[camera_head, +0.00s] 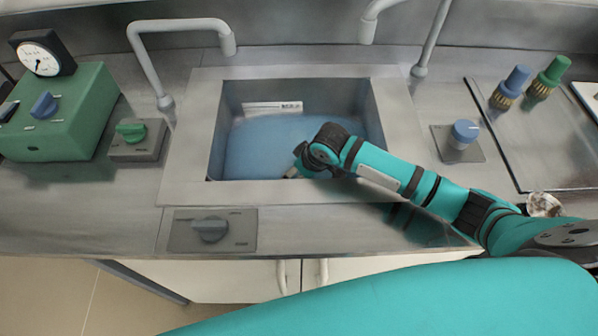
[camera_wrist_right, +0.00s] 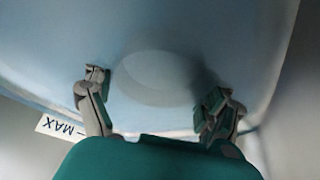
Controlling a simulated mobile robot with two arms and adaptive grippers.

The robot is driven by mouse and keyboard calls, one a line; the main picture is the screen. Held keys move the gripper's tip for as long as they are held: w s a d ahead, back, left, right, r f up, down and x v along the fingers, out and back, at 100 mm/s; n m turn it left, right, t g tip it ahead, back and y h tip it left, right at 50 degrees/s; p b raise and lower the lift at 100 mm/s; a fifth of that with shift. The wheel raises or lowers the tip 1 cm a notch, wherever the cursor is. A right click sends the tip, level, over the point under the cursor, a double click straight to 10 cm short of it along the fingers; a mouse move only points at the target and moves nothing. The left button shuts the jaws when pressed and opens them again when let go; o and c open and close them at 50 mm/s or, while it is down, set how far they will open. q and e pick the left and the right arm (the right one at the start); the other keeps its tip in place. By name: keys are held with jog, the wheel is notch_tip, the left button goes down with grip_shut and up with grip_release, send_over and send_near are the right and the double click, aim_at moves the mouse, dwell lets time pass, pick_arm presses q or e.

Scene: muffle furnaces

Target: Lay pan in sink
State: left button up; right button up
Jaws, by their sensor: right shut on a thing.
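The sink (camera_head: 372,105) is a grey rectangular basin with a blue, rounded area over its floor. My right gripper (camera_head: 292,172) reaches down inside it, near the front wall. In the right wrist view its two fingers (camera_wrist_right: 157,90) stand well apart, with a pale round shape (camera_wrist_right: 155,78) between them against the light blue surface. I cannot tell for certain whether this shape is the pan or part of the sink floor. The pan does not show clearly in the head view, where my wrist covers the area of the grip. My left gripper is not in view.
A white MAX label (camera_wrist_right: 62,128) is on the sink wall. A curved grey faucet (camera_head: 180,25) stands behind left. A green box with a gauge (camera_head: 60,115) is on the left counter. A whitish round dish (camera_head: 543,204) is beside my right arm. Valve knobs surround the sink.

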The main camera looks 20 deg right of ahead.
jog(key=o, duration=1.2)
jog(key=shift+f, duration=0.1)
jog(key=shift+c, duration=0.2)
jog(key=p+v, duration=0.1)
jog(key=v, duration=1.1)
